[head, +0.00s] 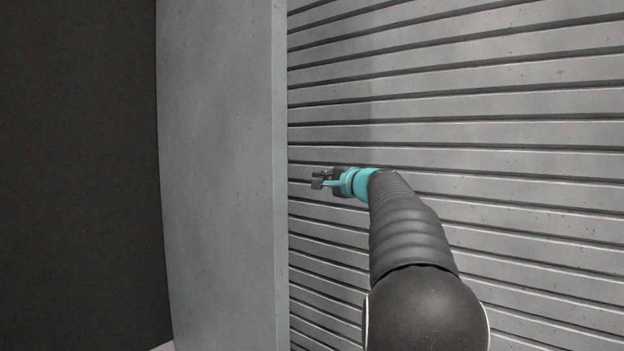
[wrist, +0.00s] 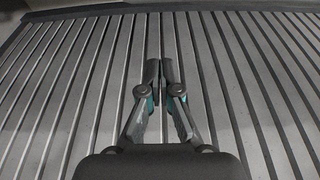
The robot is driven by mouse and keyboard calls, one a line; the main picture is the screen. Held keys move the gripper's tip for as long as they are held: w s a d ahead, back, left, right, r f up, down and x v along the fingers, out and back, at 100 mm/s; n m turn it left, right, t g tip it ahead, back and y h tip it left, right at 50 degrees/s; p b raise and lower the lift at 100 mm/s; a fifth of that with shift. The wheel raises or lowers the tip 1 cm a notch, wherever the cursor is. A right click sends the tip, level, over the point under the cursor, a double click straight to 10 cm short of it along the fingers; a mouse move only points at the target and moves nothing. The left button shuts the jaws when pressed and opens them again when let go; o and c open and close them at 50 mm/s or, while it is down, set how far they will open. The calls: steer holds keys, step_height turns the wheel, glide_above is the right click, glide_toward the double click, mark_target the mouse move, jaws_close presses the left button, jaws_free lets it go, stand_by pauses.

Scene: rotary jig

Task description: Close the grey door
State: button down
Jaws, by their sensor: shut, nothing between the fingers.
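A smooth grey upright panel (head: 220,180), which looks like the grey door, stands left of centre in the head view. Its right edge runs nearly vertically. I cannot tell for certain that it is the door, and no handle or hinge shows. My gripper (head: 316,181) is a little right of that edge in the picture, pointing left, in front of the slatted grey surface. In the wrist view my gripper (wrist: 161,72) has its fingers together with nothing between them. Whether it touches anything is unclear.
A slatted grey surface (head: 500,110) with dark grooves fills the right side of the head view; slats (wrist: 60,90) also fill most of the wrist view. A plain dark surface (head: 75,170) lies left of the panel.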

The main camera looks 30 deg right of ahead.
steer(key=w+a+p, duration=0.1)
steer(key=w+a, duration=0.3)
steer(key=w, duration=0.2)
steer(key=shift+w+a, duration=0.2)
steer(key=shift+w, duration=0.2)
stand_by(0.4)
